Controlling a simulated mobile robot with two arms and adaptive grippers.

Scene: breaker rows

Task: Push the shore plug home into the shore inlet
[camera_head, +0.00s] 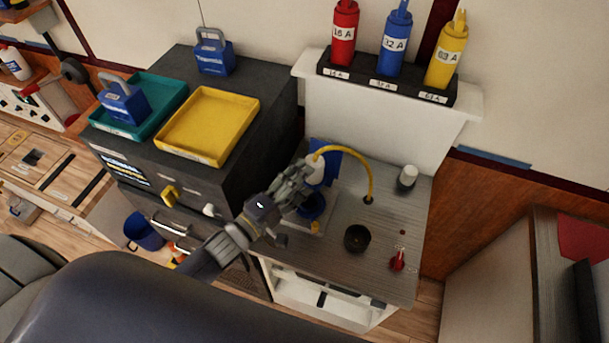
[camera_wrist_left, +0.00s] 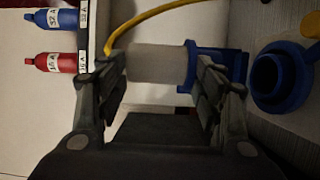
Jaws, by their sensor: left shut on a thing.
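My left gripper (camera_head: 303,180) is shut on the shore plug (camera_head: 316,170), a white body with a yellow cable. The plug also shows between the fingers in the left wrist view (camera_wrist_left: 152,63). The shore inlet (camera_head: 311,208) is a round blue socket on the worktop, just below the plug in the head view. In the left wrist view the inlet (camera_wrist_left: 279,80) is an open blue ring right of the plug, apart from it. A blue piece (camera_head: 328,155) stands behind the plug. The fingers partly hide the plug, and my right gripper is not in view.
The yellow cable (camera_head: 370,175) arches to a hole in the worktop (camera_head: 395,250). A dark round cup (camera_head: 357,238), a white-topped knob (camera_head: 407,176) and a red item (camera_head: 397,260) are to the right. A dark cabinet with a yellow tray (camera_head: 208,160) is to the left.

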